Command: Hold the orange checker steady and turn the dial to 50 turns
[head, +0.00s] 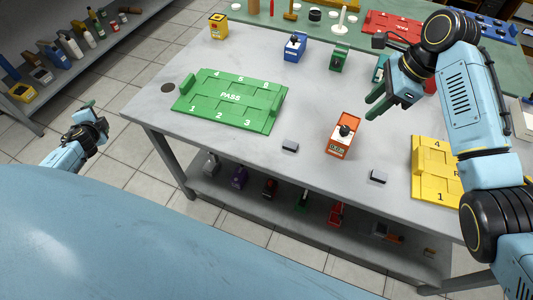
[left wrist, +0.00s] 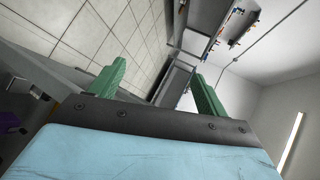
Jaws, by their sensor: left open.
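The orange checker (head: 338,148) stands upright on the grey table, right of the green PASS tray. Its black dial (head: 345,130) is on top, and a small display on its front is too small to read. My right gripper (head: 373,103) is above and right of the checker, apart from it, with its green fingers spread and nothing between them. My left gripper (head: 90,104) is off the table's left side over the floor, far from the checker. In the left wrist view its fingers (left wrist: 157,75) are wide apart and empty.
The green PASS tray (head: 270,122) and a yellow tray (head: 420,180) lie on the table (head: 290,180). Small grey blocks (head: 290,147) (head: 378,177) lie near the front edge. Blue (head: 295,48), green (head: 339,58) and yellow (head: 217,27) devices stand behind. A lower shelf holds several items.

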